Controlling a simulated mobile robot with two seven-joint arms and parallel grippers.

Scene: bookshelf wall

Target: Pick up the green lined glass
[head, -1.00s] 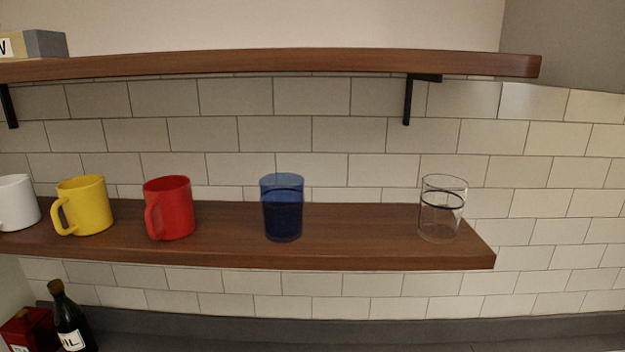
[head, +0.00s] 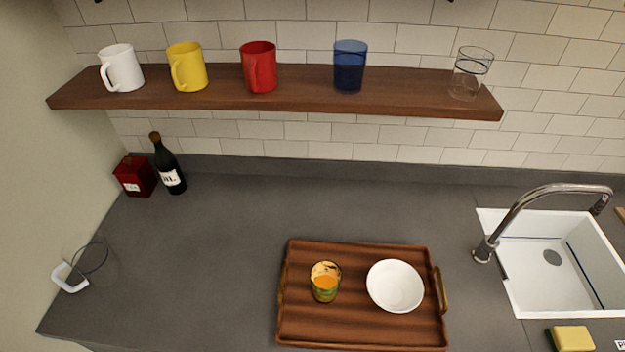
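A small glass (head: 325,282) with greenish sides and orange inside stands upright on the left part of a wooden tray (head: 300,332) on the grey counter. It is the only glass in view that shows green. A clear glass (head: 471,74) with a dark line around it stands at the right end of the wooden shelf. A transparent vessel (head: 92,262) with a dark ring is at the counter's left edge, beside a white handle-like piece; its outline is faint. Neither of my grippers is in view.
A white bowl (head: 395,286) sits on the tray, right of the glass. A sink (head: 512,300) with a curved faucet (head: 520,205) is at right. A dark bottle (head: 168,166) and red box (head: 134,176) stand at back left. Mugs and a blue glass (head: 349,66) line the shelf.

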